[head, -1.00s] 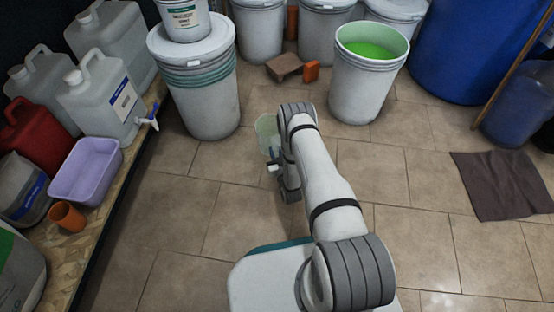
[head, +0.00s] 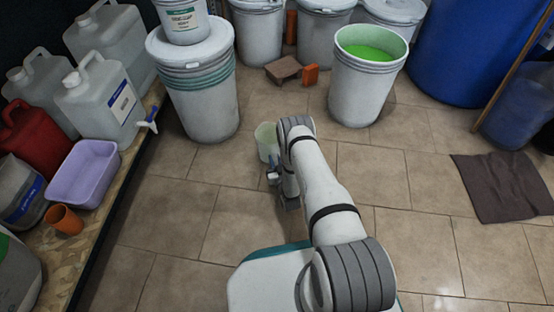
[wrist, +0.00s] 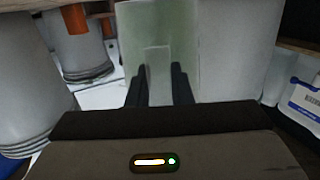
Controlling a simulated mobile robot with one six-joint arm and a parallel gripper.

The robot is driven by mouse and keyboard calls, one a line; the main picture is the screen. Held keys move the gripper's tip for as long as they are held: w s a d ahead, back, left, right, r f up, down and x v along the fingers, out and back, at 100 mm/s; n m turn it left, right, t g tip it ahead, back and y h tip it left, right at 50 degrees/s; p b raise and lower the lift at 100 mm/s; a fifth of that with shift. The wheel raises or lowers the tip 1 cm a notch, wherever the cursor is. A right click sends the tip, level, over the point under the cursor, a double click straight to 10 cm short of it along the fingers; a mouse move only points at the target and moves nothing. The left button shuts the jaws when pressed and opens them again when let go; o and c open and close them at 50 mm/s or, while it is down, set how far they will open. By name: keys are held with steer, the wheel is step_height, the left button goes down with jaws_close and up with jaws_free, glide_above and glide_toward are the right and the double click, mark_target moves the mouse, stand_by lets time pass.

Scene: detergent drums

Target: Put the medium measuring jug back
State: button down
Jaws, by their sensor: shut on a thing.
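The measuring jug (head: 266,142) is a pale green, translucent cup. In the head view it is held out in front of my arm, above the tiled floor, and looks nearly upright. My gripper (head: 272,172) is shut on it, partly hidden behind my own arm. In the wrist view the two dark fingers (wrist: 160,82) close on a narrow pale part of the jug (wrist: 158,28), probably its handle. I cannot make out any size marks or contents.
A white drum with green liquid (head: 370,85) stands ahead right. A lidded drum (head: 203,105) stands ahead left. The wooden shelf (head: 95,228) at left holds jerrycans, a lilac tub (head: 85,172) and an orange cup (head: 66,219). A brown mat (head: 503,185) lies at right.

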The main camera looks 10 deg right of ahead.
steer(key=c, duration=1.3)
jaws_free()
steer(key=shift+f, duration=0.45)
steer(key=shift+r, duration=0.2)
steer(key=s+d+r+p, duration=0.15)
steer(key=s+p, duration=0.45)
steer(key=s, duration=0.6)
step_height(320, 180, up, 15)
steer(key=g, duration=0.4)
glide_above(276, 145)
steer(key=d, duration=0.1)
step_height(276, 145, up, 16)
steer(key=s+g+h, duration=0.1)
steer(key=s+g, duration=0.1)
steer(key=g, duration=0.2)
steer(key=s+r+g, duration=0.4)
steer(key=s+r, duration=0.9)
steer(key=r, duration=0.1)
steer(key=s+r+g, duration=0.2)
steer(key=s+r, duration=0.2)
steer(key=s, duration=0.7)
steer(key=s+a+r+m+g, duration=0.1)
steer(key=s+r, duration=0.4)
steer(key=s, duration=0.6)
steer(key=shift+a+g+h, duration=0.3)
steer(key=shift+g, duration=0.4)
